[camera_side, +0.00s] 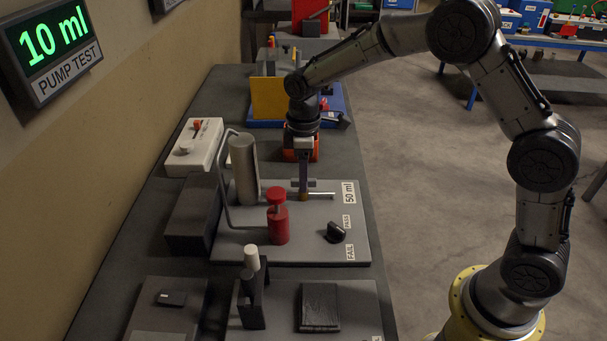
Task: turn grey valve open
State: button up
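A grey panel (315,215) on the bench carries the pump test parts. A thin light grey bar (321,194), which looks like the valve's handle, lies roughly left to right near the "50 ml" label, above a small brownish fitting (303,197). My gripper (303,184) points straight down at this bar. Its fingers are at or just over the handle; I cannot tell whether they touch it. The fingers look narrow from this side, so the gap between them is hidden. The wall display (52,45) reads "10 ml" over "PUMP TEST".
A tall grey cylinder (244,168) and bent pipe (222,190) stand left of my gripper. A red cylinder (278,224) stands nearer the camera. A black knob (336,232) sits by the PASS and FAIL labels. A yellow plate (268,97) stands behind.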

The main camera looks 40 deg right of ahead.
notch_tip(320, 180, up, 14)
dwell(0.7)
jog(key=shift+f, duration=0.15)
jog(key=s+d+r+m+t, duration=0.2)
jog(key=s+d+r+t, duration=0.15)
jog(key=s+r, duration=0.9)
jog(key=s+d+f+m+t, duration=0.1)
jog(key=s+f+m, duration=0.2)
jog(key=s+f, duration=0.2)
jog(key=s+f+m+t, duration=0.1)
jog(key=s+f+m, duration=0.3)
jog(key=s, duration=0.7)
notch_tip(320, 180, down, 3)
jog(key=shift+s+d+r, duration=0.2)
jog(key=shift+s+d, duration=0.15)
jog(key=shift+d, duration=0.05)
